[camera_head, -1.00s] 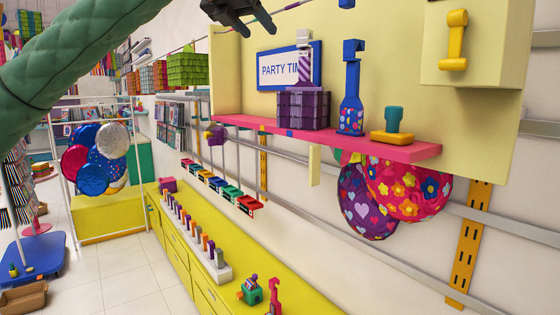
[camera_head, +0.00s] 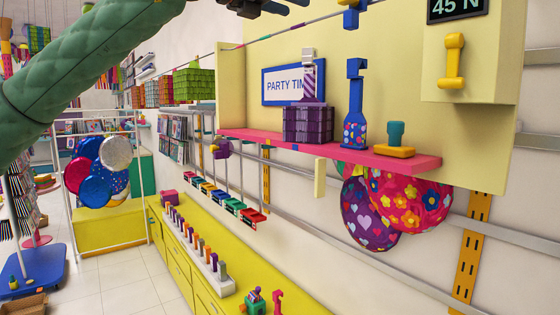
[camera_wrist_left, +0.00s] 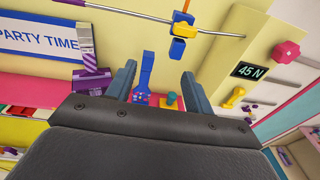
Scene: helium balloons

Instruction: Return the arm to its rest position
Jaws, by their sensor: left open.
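My left arm (camera_head: 80,62), in a green quilted sleeve, crosses the upper left of the head view. Its left gripper (camera_head: 270,6) is at the top edge, partly cut off, above the pink shelf (camera_head: 300,143). In the left wrist view the two fingers of the left gripper (camera_wrist_left: 158,84) stand wide apart with nothing held between them. Beyond them I see the blue bottle-shaped tool (camera_wrist_left: 146,72) and the teal-and-yellow piece (camera_wrist_left: 170,99), both apart from the fingers. My right gripper is in neither view.
A purple box (camera_head: 308,125) stands on the shelf by the PARTY TIME sign (camera_head: 284,86). A rail carries a blue-and-yellow clip (camera_wrist_left: 180,38). Flowered balloons (camera_head: 408,203) hang below. A yellow counter (camera_head: 240,290) runs along the wall. The floor (camera_head: 130,285) at left is partly clear.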

